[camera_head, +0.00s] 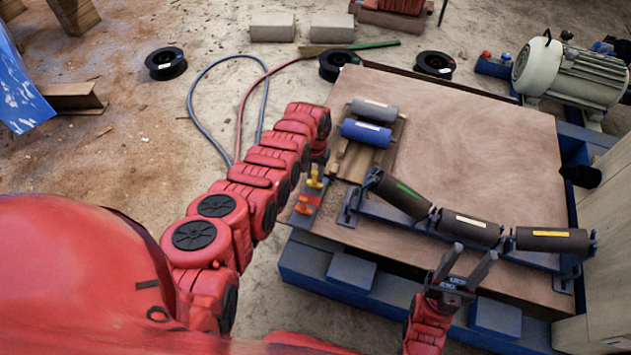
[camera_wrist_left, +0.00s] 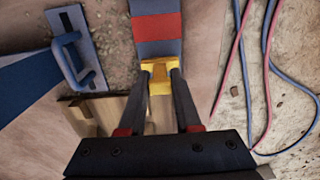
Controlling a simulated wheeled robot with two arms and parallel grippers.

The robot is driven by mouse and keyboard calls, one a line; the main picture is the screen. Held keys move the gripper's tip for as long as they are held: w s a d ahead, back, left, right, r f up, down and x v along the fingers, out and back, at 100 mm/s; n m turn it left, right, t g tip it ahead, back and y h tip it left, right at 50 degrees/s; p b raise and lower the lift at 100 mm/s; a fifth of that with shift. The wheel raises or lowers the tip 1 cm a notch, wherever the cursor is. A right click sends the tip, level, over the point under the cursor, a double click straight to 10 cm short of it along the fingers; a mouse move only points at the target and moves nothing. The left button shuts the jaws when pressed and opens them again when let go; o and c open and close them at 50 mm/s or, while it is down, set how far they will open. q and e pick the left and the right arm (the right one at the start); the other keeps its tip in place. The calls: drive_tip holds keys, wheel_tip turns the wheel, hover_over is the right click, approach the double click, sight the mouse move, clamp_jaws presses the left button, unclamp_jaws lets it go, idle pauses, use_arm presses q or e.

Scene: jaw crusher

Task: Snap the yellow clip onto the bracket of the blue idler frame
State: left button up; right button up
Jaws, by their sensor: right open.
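The blue idler frame (camera_head: 400,212) carries three dark rollers. Its left end bracket (camera_head: 347,207) shows in the left wrist view (camera_wrist_left: 80,58). My right gripper (camera_head: 468,262) is open and empty before the frame.
Two loose rollers, grey (camera_head: 375,109) and blue (camera_head: 366,133), lie on a wooden rack behind the frame. A motor (camera_head: 570,72) stands at the back right. The board's middle (camera_head: 470,150) is clear.

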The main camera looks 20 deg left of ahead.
use_arm(q)
clamp_jaws()
drive_tip(key=shift+r, duration=0.1)
drive_tip(key=shift+r+p, duration=2.45)
drive_tip(key=shift+p, duration=0.05)
